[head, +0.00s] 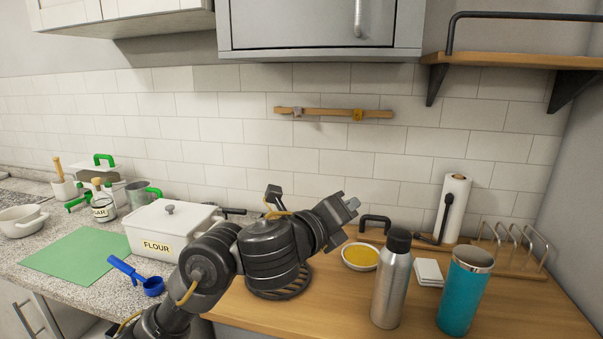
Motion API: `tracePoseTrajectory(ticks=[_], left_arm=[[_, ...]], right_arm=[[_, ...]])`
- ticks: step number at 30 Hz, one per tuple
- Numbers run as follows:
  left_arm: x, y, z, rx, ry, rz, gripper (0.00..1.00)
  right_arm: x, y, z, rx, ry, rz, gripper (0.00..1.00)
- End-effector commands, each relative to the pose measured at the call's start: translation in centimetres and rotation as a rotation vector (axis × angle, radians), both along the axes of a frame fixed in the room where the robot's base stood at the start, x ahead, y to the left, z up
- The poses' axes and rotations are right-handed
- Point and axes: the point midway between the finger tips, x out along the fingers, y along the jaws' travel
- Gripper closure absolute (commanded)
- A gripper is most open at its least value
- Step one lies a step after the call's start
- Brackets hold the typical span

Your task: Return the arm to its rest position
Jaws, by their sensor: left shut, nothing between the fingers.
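My left arm comes in from the bottom left and reaches up over the counter. My left gripper (351,204) is at its end, shut and empty, pointing to the upper right. It is raised above the wooden counter, left of and above a shallow white dish with yellow contents (360,257). The arm hides part of the counter and a dark round slatted trivet (282,290) behind and below it. My right gripper is not in view.
A silver bottle (391,282) and a teal tumbler (465,290) stand at the right front. A white flour box (160,225), blue scoop (140,277) and green mat (78,256) lie to the left. A wooden shelf (520,60) overhangs the upper right.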

Motion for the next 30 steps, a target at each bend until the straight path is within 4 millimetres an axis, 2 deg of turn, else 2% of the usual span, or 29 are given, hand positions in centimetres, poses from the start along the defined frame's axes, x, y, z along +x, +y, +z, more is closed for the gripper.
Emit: tracePoseTrajectory(ticks=[1, 5, 8, 10, 14, 15, 18, 21, 24, 30], left_arm=[[0.3, 1.5, -3.2, -0.102, 0.127, 0.044, 1.0], [0.4, 5.9, -10.5, -0.365, 0.43, 0.191, 1.0], [-0.6, 9.6, -16.7, -0.559, 0.654, 0.333, 1.0], [-2.0, 12.3, -21.1, -0.689, 0.802, 0.446, 1.0], [-6.1, 17.4, -29.2, -0.918, 1.05, 0.692, 1.0], [-7.8, 19.0, -31.6, -0.986, 1.117, 0.776, 1.0], [-12.6, 22.5, -36.7, -1.137, 1.258, 0.986, 1.0], [-17.1, 25.4, -40.2, -1.254, 1.346, 1.175, 1.0], [-21.0, 27.6, -42.5, -1.34, 1.398, 1.33, 1.0], [-27.7, 30.8, -45.3, -1.464, 1.442, 1.591, 1.0]], right_arm=[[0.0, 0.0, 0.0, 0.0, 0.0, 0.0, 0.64], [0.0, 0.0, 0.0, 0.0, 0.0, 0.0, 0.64], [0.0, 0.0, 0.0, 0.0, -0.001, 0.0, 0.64], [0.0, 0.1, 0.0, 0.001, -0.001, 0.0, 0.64], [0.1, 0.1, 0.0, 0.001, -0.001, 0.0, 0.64], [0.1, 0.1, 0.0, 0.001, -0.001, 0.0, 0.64], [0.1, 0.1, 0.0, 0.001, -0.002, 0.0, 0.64], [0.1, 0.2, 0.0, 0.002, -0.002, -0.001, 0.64], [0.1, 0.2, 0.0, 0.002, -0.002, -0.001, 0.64], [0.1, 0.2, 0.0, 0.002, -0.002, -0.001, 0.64]])
